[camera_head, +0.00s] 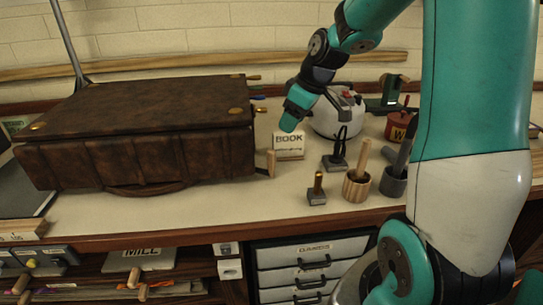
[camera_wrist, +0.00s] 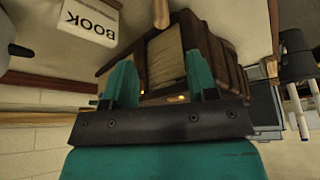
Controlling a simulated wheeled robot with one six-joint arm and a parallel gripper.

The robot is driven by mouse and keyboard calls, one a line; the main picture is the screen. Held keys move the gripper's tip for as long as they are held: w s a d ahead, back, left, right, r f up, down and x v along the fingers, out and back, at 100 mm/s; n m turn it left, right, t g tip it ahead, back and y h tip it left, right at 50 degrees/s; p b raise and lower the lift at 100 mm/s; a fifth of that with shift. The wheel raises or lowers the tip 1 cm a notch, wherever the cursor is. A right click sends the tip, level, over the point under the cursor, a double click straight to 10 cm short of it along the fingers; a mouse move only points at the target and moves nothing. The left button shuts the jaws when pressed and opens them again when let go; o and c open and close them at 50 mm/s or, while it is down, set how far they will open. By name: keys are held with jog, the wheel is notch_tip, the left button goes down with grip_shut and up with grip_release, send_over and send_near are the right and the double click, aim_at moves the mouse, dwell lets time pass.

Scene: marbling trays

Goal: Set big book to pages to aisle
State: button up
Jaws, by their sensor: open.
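The big book (camera_head: 130,125) is a thick dark brown leather volume with brass studs, lying flat on the bench at the left. Its ribbed spine and a strap-like handle face the front of the bench in the head view. In the wrist view, the book (camera_wrist: 222,50) shows a pale block of pages at its near end. My gripper (camera_head: 292,118) hangs above the bench, just right of the book's right end and apart from it. In the wrist view, the fingers of my gripper (camera_wrist: 160,78) are spread with nothing between them.
A white BOOK sign (camera_head: 289,145) and a wooden peg (camera_head: 271,162) stand right of the book. A kettle-like white pot (camera_head: 338,120), a stamp (camera_head: 316,190), a wooden cup (camera_head: 356,187) and a grey cup (camera_head: 393,182) crowd the right. The front strip of bench is clear.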

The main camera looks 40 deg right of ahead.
aim_at(275, 154)
jog(key=x, duration=1.4)
jog(key=shift+w+a+f+b, duration=0.1)
jog(key=shift+f+b, duration=0.3)
grip_shut()
